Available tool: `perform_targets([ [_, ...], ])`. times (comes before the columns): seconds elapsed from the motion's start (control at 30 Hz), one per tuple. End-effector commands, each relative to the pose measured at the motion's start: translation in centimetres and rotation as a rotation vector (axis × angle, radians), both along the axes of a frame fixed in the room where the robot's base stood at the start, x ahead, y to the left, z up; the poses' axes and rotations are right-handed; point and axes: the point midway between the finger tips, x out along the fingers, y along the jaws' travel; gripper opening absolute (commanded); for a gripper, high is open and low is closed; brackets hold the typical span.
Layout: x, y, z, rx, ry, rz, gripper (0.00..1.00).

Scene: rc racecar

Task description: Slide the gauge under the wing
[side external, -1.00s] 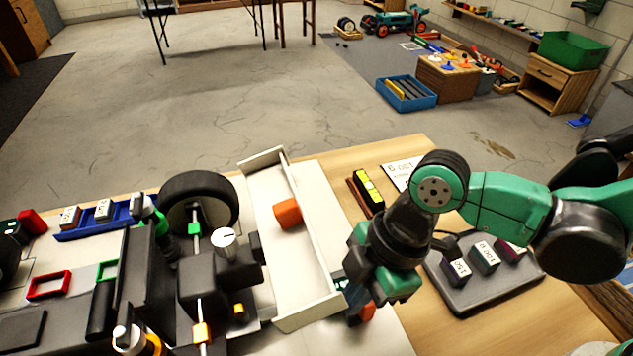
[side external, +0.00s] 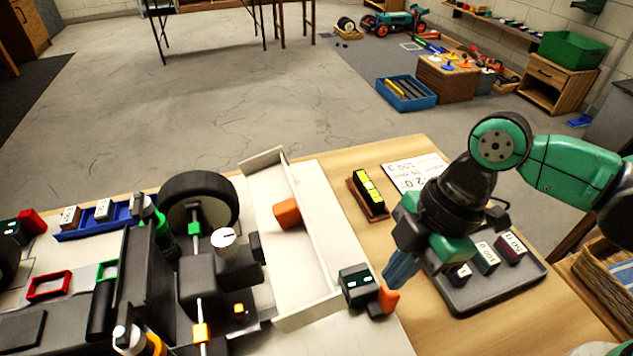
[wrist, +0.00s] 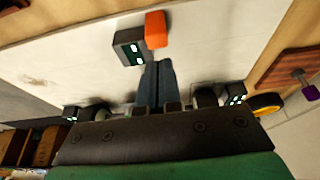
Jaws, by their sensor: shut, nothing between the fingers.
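The dark gauge (side external: 357,284) has lit displays and an orange end (side external: 389,298). It sits on the white board just right of the white wing (side external: 292,250), outside its edge. It also shows in the wrist view (wrist: 129,47), with its orange part (wrist: 156,30) beside it. My gripper (side external: 390,280) is shut and empty, its blue fingers pointing down close to the orange end. In the wrist view the fingertips (wrist: 157,64) are together near the gauge; I cannot tell whether they touch it. An orange block (side external: 287,213) shows at the wing's middle.
The black racecar chassis with a tire (side external: 200,200) fills the left. A level with yellow vials (side external: 368,190) and a white card (side external: 415,172) lie behind my gripper. A grey tray (side external: 480,293) of labelled weights is on the right.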

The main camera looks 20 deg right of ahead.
Motion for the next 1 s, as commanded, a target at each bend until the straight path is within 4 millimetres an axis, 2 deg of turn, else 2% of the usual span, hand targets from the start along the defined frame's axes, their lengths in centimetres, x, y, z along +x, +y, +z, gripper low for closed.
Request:
perform_targets([
  [0.33, 0.0, -1.5, 4.8, 0.007, -0.001, 0.0, 0.0],
  [0.57, 0.1, -2.1, 6.4, 0.008, -0.002, -0.005, 0.0],
  [0.63, 0.3, -2.7, 6.5, 0.007, -0.008, -0.06, 0.0],
  [0.77, 2.0, -5.9, 6.3, 0.005, -0.045, -0.402, 0.0],
  [0.9, 3.9, -11.3, 5.9, 0.056, -0.117, -0.933, 0.0],
  [1.0, 4.6, -14.6, 5.8, 0.122, -0.17, -1.244, 0.0],
])
